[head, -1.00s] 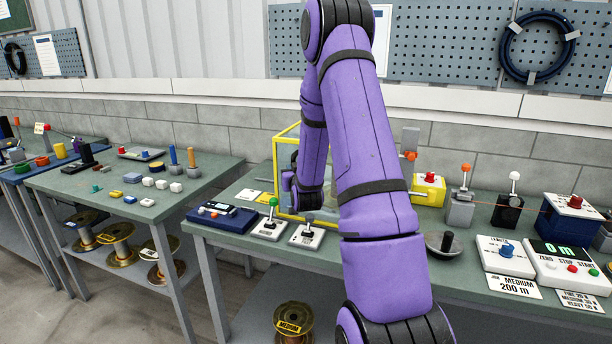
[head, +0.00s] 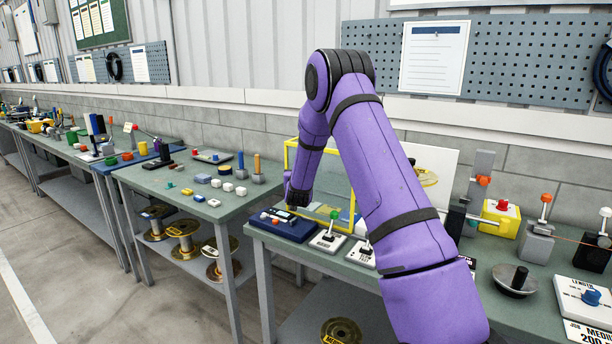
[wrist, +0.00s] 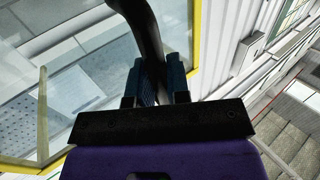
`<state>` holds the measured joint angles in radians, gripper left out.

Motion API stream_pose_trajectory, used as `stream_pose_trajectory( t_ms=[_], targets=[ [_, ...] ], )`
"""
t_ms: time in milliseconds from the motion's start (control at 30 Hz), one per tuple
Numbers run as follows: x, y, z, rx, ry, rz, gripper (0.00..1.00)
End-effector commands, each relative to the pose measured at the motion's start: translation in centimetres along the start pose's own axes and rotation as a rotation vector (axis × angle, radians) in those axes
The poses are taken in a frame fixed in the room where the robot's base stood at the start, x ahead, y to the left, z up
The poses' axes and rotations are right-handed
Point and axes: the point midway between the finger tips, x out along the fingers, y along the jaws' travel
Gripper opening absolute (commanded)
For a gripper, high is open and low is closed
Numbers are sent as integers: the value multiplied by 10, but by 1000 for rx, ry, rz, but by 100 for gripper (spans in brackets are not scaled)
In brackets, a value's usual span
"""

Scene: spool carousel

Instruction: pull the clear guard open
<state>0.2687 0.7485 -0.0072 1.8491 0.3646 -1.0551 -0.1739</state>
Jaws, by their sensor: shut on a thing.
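The clear guard (head: 333,188) is a see-through panel in a yellow frame on the near bench. It stands at an angle, with a white board (head: 432,170) exposed behind it to the right. In the wrist view its clear pane (wrist: 85,95) and yellow edge (wrist: 196,45) show close up. My gripper (wrist: 155,88) is shut on a dark curved handle (wrist: 147,35) beside the yellow edge. In the head view my gripper (head: 297,192) is at the guard's left edge, its fingers mostly hidden by my wrist.
A blue device (head: 288,224) and a green-knobbed lever box (head: 328,238) sit below the guard. A grey dish (head: 514,281) and a yellow box (head: 500,218) are to the right. A second bench (head: 185,180) with small blocks is left, with floor between the benches.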

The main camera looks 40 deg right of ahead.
Motion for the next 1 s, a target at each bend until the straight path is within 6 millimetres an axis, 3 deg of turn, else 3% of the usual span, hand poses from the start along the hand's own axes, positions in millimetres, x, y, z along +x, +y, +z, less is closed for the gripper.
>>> stream_pose_trajectory(
  t_ms=[333, 367, 467, 767, 1000],
  targets=[
    [0, -2, 0, 0, -1, -1, 0],
    [0, -2, 0, 0, -1, -1, 21],
    [0, -1, 0, 0, -1, -1, 41],
    [-1, -1, 0, 0, 0, -1, 41],
    [-30, -1, 0, -1, -1, -2, 41]
  ],
)
